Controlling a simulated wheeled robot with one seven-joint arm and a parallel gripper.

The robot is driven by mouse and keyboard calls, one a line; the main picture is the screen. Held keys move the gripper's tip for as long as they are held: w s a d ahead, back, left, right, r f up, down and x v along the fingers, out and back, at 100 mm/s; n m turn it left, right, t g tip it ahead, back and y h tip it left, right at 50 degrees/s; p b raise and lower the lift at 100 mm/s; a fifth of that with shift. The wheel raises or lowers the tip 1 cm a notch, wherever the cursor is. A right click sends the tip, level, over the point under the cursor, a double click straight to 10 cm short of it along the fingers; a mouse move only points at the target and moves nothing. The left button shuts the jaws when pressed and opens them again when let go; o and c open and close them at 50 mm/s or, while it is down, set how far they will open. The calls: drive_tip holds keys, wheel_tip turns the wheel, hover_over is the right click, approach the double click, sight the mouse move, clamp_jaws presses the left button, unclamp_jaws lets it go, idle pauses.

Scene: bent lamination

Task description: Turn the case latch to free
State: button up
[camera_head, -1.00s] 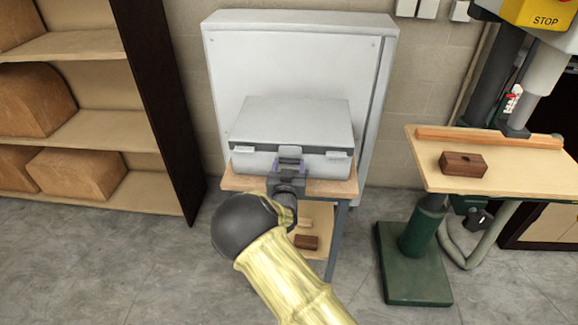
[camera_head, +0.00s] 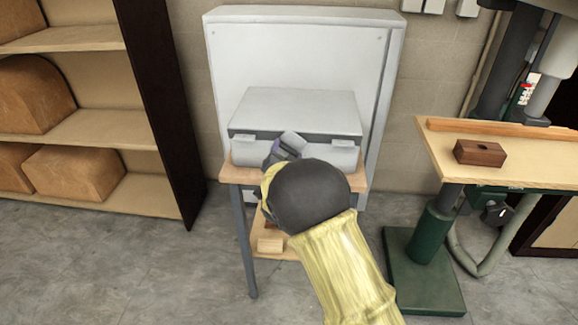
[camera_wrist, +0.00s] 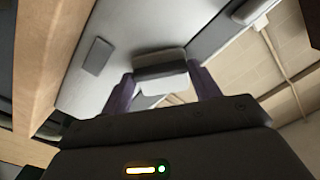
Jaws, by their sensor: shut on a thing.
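The light grey case (camera_head: 300,110) sits closed on a small wooden-topped stand, with a dark seam band along its front. My gripper (camera_head: 284,150) is at the middle of the case front, rolled to a slant. In the wrist view its two purple fingers (camera_wrist: 163,82) are shut on the grey case latch (camera_wrist: 160,62), one on each side. The latch looks tilted against the case's front edge. My wrist hides part of the case front and the latch's lower part in the head view.
Two side clasps (camera_head: 243,138) (camera_head: 343,143) flank the latch. The stand's top (camera_head: 236,174) has little bare room. A drill press table (camera_head: 480,172) with a brown block (camera_head: 480,152) stands at the right. A shelf (camera_head: 85,130) is at the left.

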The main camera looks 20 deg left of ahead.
drive_tip(key=m+b, duration=0.2)
drive_tip(key=b, duration=0.1)
drive_tip(key=m+b, duration=0.4)
drive_tip(key=b, duration=0.1)
drive_tip(key=shift+a+r+m+b, duration=0.25)
drive_tip(key=shift+a+m+b, duration=0.05)
drive_tip(key=m+b, duration=0.3)
drive_tip(key=shift+r, duration=0.35)
drive_tip(key=shift+a+r+m+b, duration=0.1)
drive_tip(key=shift+r+m+b, duration=0.15)
drive_tip(key=shift+m+b, duration=0.55)
drive_tip(key=shift+s, duration=0.1)
drive_tip(key=o, duration=1)
drive_tip(key=shift+r, duration=0.1)
drive_tip(key=shift+s, duration=0.15)
